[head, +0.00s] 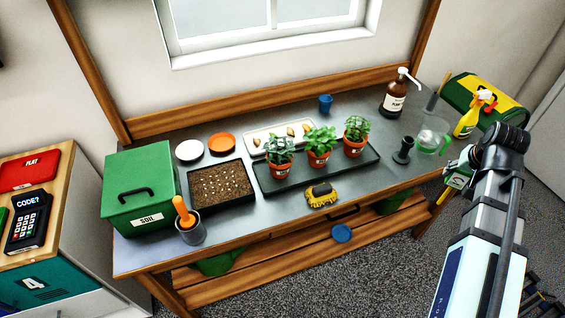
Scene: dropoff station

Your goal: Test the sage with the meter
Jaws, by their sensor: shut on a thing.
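Three leafy plants in labelled terracotta pots stand in a row on a dark tray (365,165): the left plant (279,152), the middle plant (320,144) and the right plant (356,134). The pot labels are too small to read, so I cannot tell which is the sage. My gripper (464,167) is at the right, beyond the bench's right end, well apart from the plants. It is shut on a small green device with a pale face (457,181), which looks like the meter. My arm hides part of the grip, and no probe tip is clear.
A soil bin (142,188) and seed tray (221,209) fill the left.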

